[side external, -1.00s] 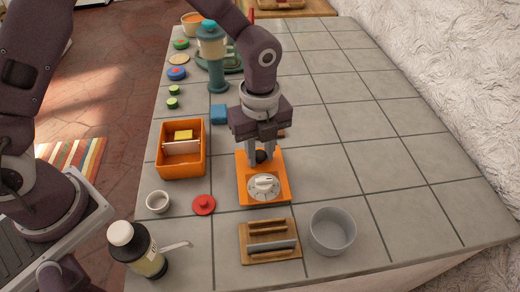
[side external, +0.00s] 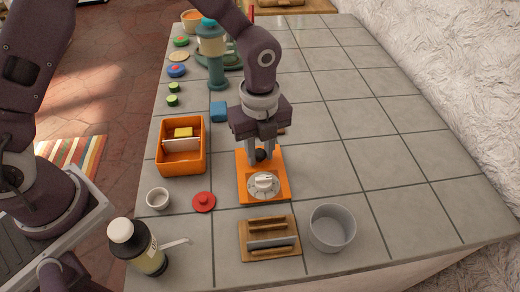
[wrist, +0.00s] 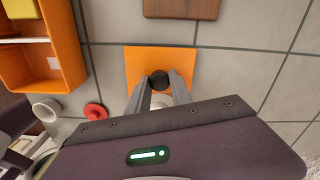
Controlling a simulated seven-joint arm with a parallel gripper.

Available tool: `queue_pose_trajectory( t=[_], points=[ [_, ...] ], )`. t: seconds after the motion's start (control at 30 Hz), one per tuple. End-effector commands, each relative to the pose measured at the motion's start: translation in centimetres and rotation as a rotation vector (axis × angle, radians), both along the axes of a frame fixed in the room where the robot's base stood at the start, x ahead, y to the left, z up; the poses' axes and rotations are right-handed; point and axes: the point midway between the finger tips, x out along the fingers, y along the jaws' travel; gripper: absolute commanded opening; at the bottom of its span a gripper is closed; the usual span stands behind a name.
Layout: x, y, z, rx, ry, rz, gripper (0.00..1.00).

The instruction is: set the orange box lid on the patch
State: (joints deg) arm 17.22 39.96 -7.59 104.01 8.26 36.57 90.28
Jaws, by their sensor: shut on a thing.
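The orange box lid (side external: 244,186) is a flat orange square with a round black knob (wrist: 160,80). It lies at the middle of the counter, and it shows under my gripper in the wrist view (wrist: 140,62). My gripper (side external: 263,157) points down over the lid, its two fingers shut on the knob from either side. I cannot tell whether the lid touches the counter. A white dial (side external: 264,184) shows over the lid's near part. A brown wood-like patch (wrist: 182,8) lies just beyond the lid; in the side view it is mostly hidden behind my gripper.
An open orange box (side external: 204,150) with a divider stands left. A white cup (side external: 157,199), red lid (side external: 204,202), wooden rack (side external: 270,255), grey bowl (side external: 332,228) and pump bottle (side external: 137,246) stand near. A blue block (side external: 219,111) is behind. The counter's right side is clear.

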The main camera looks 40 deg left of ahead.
Motion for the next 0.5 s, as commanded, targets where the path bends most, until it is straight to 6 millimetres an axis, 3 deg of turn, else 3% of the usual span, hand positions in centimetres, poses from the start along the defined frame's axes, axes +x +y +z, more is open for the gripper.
queue_pose_trajectory(
  t=[0.17,0.2,0.3,0.5],
  points=[
    [0.0,-0.04,0.03,0.0,-0.001,0.0,0.0],
    [0.0,-0.04,0.03,0.0,-0.001,0.0,0.34],
    [0.0,-0.04,0.02,0.0,-0.001,0.0,0.51],
    [-0.01,-0.05,0.02,0.0,0.0,0.0,0.51]
  ],
)
